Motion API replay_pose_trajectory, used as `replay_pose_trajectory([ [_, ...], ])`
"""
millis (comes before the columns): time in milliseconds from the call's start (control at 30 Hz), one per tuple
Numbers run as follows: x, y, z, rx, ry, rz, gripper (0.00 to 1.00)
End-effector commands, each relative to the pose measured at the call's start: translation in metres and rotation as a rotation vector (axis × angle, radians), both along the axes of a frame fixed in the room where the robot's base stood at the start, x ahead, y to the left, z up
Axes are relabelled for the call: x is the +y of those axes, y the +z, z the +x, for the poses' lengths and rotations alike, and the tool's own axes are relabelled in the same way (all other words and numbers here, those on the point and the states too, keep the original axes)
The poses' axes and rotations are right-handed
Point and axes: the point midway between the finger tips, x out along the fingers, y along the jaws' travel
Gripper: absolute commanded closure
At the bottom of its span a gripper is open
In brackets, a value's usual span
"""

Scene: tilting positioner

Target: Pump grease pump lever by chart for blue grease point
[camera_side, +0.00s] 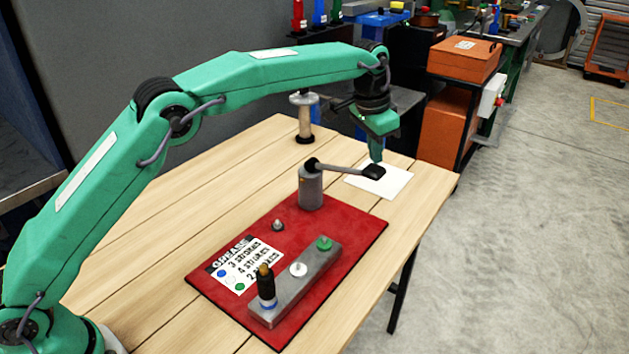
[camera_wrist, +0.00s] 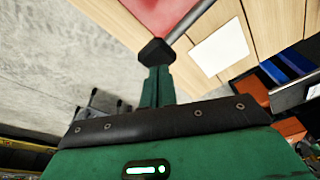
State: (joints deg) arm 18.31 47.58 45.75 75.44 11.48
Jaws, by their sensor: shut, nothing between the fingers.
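The grease pump (camera_side: 311,188) is a grey cylinder with a lever (camera_side: 342,169) pointing right, about level, ending in a black grip (camera_side: 374,173). My gripper (camera_side: 376,158) is shut and empty, its fingertips just above or at the grip. In the wrist view the shut fingers (camera_wrist: 157,72) meet the black grip (camera_wrist: 157,51); contact is unclear. The grease chart (camera_side: 243,265) appears to read 3 strokes beside its blue dot. A black coupler with a brass top (camera_side: 266,284) stands upright over the blue-ringed grease point (camera_side: 268,304) on the grey block (camera_side: 302,287).
A white grease point (camera_side: 298,269) and a green one (camera_side: 324,243) sit along the block. The red base plate (camera_side: 355,228) carries the pump and a small grey knob (camera_side: 278,225). A white sheet (camera_side: 392,183) lies under the grip. A grey post (camera_side: 304,118) stands behind.

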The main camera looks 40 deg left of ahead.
Motion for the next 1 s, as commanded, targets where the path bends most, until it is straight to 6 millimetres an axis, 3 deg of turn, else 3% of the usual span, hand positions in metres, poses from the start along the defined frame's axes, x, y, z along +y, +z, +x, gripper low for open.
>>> replay_pose_trajectory([
  [367, 0.0, -0.003, 0.0, 0.001, 0.0, 0.0, 1.0],
  [1000, 0.001, -0.03, 0.0, 0.004, 0.0, 0.001, 1.0],
])
